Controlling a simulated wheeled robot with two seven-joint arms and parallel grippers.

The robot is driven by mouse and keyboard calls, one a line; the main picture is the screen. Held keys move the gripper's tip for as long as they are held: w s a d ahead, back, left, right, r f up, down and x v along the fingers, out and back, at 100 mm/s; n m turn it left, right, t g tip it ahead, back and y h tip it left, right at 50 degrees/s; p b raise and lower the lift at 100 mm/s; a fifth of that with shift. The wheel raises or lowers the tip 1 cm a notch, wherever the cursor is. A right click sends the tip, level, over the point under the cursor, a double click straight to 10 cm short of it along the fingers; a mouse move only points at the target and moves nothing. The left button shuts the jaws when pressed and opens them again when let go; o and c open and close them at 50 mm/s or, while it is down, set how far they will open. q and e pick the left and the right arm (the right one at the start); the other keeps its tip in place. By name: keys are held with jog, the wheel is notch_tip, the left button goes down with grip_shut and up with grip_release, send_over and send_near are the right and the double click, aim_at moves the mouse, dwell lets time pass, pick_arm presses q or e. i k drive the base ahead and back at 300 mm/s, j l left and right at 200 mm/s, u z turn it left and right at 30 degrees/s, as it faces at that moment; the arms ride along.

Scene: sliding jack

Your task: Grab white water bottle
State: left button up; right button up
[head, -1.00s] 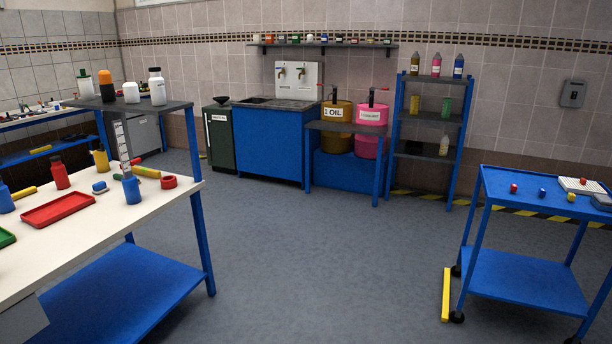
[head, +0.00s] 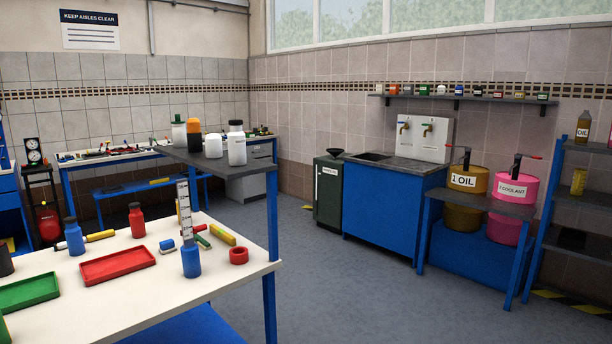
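On the raised grey shelf (head: 252,167) at the far end of the workbench stand several bottles. One is a white bottle with a dark cap (head: 237,148), upright near the shelf's front. Beside it on the left is a short white jar (head: 213,147). Behind are an orange and black bottle (head: 194,137) and a white bottle with a green cap (head: 178,134), partly hidden. I cannot tell for certain which white one is the water bottle. Neither of my grippers is in view.
The white workbench (head: 205,290) holds a red tray (head: 117,266), a green tray (head: 28,292) and several small bottles. A blue sink cabinet (head: 392,212) and drum stand (head: 470,252) line the back wall. Open grey floor (head: 345,300) lies right of the bench.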

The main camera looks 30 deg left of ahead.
aim_at(236, 140)
jog(key=i+l+u, duration=0.15)
jog(key=i+u, duration=0.35)
jog(key=i+l+u, duration=0.3)
jog(key=i+u, duration=0.15)
jog(key=i+l+u, duration=0.75)
jog(key=l+u, duration=0.2)
jog(key=l, duration=0.15)
jog(key=i+l+u, duration=0.2)
jog(key=l+u, duration=0.3)
jog(key=l, duration=0.15)
